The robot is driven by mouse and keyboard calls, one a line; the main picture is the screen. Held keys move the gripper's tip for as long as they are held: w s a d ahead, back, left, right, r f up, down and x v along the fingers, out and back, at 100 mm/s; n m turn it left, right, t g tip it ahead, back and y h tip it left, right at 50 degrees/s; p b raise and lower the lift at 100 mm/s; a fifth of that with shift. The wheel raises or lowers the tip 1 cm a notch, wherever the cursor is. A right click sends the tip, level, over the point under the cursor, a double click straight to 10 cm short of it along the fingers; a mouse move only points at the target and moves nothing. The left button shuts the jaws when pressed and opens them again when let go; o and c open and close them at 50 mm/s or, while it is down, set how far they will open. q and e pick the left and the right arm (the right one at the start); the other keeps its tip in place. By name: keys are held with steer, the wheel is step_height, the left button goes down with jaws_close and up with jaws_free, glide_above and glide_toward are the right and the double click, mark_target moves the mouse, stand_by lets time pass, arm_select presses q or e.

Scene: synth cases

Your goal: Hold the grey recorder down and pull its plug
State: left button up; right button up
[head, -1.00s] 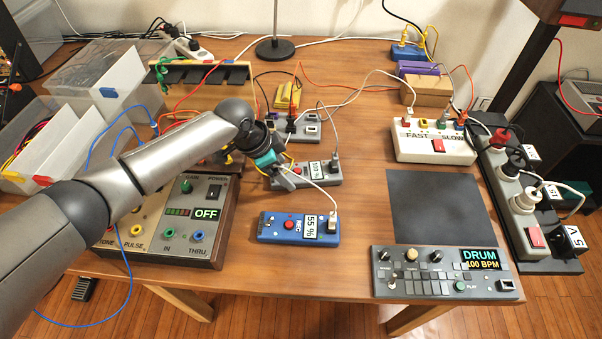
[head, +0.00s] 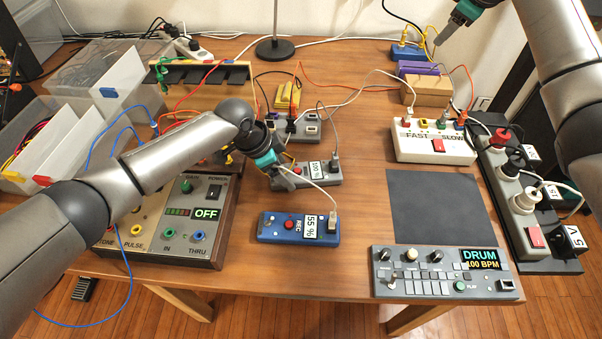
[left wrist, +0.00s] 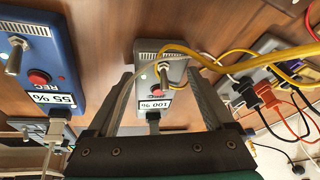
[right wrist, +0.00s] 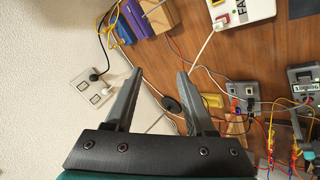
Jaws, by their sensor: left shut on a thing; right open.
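The grey recorder (head: 329,175), with a 100 % display, lies on the table behind the blue recorder. My left gripper (head: 284,181) is shut on its body. In the left wrist view the fingers lie along both sides of the grey recorder (left wrist: 148,72). Its plug (head: 334,160) sits in the display end, with a grey cable running up and back. That plug also shows in the left wrist view (left wrist: 153,124), close to the gripper's base. My right gripper (head: 438,43) is open and empty, high at the back right, far from the recorder.
A blue recorder (head: 270,228) with its own plug lies in front. A white FAST/SLOW box (head: 460,150), a power strip (head: 510,195) and a drum machine (head: 440,287) stand on the right. Loose cables cross behind the grey recorder. The dark mat (head: 435,205) is bare.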

steer(key=s+a+f+n+g+y, duration=0.2)
steer(key=s+a+f+n+g, duration=0.25)
steer(key=a+f, duration=0.45)
steer(key=n+g+y, duration=0.2)
steer(key=n+g, duration=0.2)
glide_toward(337, 166)
steer(key=shift+w+a+x, duration=0.1)
steer(key=shift+a+x, duration=0.05)
steer(key=shift+x, duration=1.05)
steer(key=shift+w+a+x, duration=0.1)
steer(key=shift+a+x, duration=0.05)
steer(key=shift+x, duration=1.1)
steer(key=shift+w+a+x, duration=0.1)
steer(key=shift+a+x, duration=0.05)
steer(key=shift+x, duration=1.05)
steer(key=shift+r, duration=0.15)
jaws_close()
steer(key=shift+r, duration=0.1)
steer(key=shift+r, duration=1.8)
